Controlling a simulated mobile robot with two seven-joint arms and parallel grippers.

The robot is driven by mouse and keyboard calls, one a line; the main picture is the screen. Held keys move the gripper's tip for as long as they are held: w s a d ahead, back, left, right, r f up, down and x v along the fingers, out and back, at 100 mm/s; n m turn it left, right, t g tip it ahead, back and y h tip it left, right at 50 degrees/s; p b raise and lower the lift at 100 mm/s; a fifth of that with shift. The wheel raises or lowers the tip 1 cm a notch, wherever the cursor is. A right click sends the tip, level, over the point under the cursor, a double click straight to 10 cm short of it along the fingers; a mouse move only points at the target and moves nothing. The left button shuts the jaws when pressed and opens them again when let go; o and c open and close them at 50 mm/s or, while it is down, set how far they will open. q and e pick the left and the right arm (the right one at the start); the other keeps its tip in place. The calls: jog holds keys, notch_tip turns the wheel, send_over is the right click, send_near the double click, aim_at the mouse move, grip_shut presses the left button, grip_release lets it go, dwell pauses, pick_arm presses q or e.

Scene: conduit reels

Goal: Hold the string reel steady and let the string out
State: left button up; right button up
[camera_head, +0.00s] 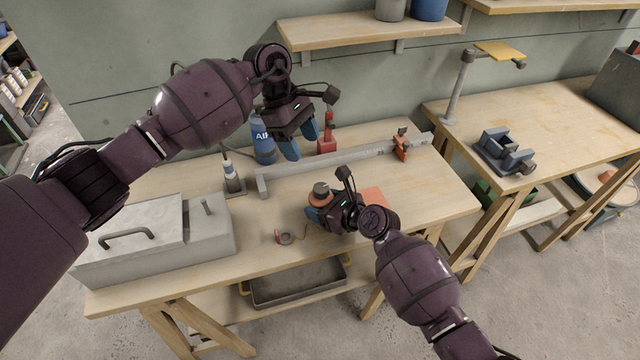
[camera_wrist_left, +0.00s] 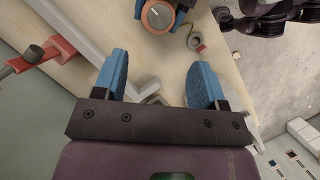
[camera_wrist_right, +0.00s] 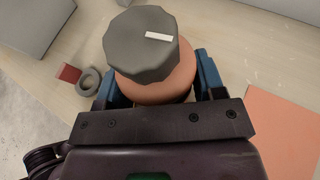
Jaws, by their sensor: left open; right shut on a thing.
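The string reel (camera_head: 320,191) is orange with a dark grey faceted knob on top, upright on the workbench. My right gripper (camera_head: 318,212) is shut on the reel's orange body; the right wrist view shows the blue fingers on both sides of the reel (camera_wrist_right: 155,50). A small grey ring with a red tag (camera_head: 285,238) lies on the bench left of the reel, with a thin brown string between them. My left gripper (camera_head: 300,148) is open and empty, above the bench behind the reel. The left wrist view shows the reel (camera_wrist_left: 160,14) and ring (camera_wrist_left: 194,38) beyond its fingers.
A long grey rail (camera_head: 330,166) with a red clamp (camera_head: 401,145) lies behind the reel. A blue bottle (camera_head: 263,143) and a red tool (camera_head: 327,140) stand behind it. A grey toolbox (camera_head: 150,245) fills the left end. An orange mat (camera_head: 372,197) lies right of the reel.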

aim_at(321, 187)
pick_arm(q)
jog(key=x, duration=1.2)
jog(key=shift+r, duration=0.1)
jog(key=c, duration=0.9)
jog(key=shift+a, duration=0.1)
jog(key=shift+c, duration=0.2)
jog(key=shift+n, duration=0.4)
jog(key=n+t, duration=0.2)
jog(key=n, duration=0.2)
jog(key=shift+n, duration=0.3)
jog(key=shift+s+n+t, duration=0.1)
jog(key=shift+n+t, duration=0.4)
jog(key=shift+n, duration=0.8)
jog(key=shift+s+n+t, duration=0.1)
jog(key=shift+n+t, duration=0.4)
jog(key=shift+n, duration=0.8)
jog(key=shift+w, duration=0.1)
